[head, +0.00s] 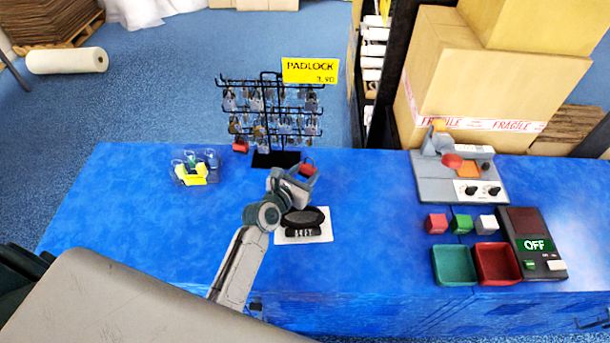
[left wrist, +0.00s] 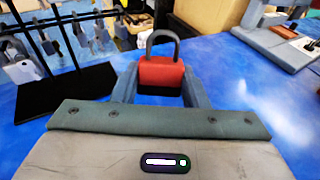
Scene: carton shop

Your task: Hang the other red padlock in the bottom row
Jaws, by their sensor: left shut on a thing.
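A red padlock (left wrist: 161,73) with a dark base and grey shackle is between the fingers of my left gripper (left wrist: 160,90) in the left wrist view, shackle up. In the head view my left gripper (head: 293,184) is shut on this padlock (head: 307,169), just right of the rack's base. The black wire rack (head: 265,107) carries rows of hanging padlocks, mostly grey and brass. Another red padlock (head: 240,146) hangs low at the rack's left side. My right gripper is in neither view.
A yellow price sign (head: 310,70) tops the rack. A clear tray (head: 195,168) with padlocks stands left. A black stamp-like object (head: 303,222) lies on a white card below my gripper. A grey machine (head: 459,175) and red and green trays (head: 454,265) stand right. The table's left front is clear.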

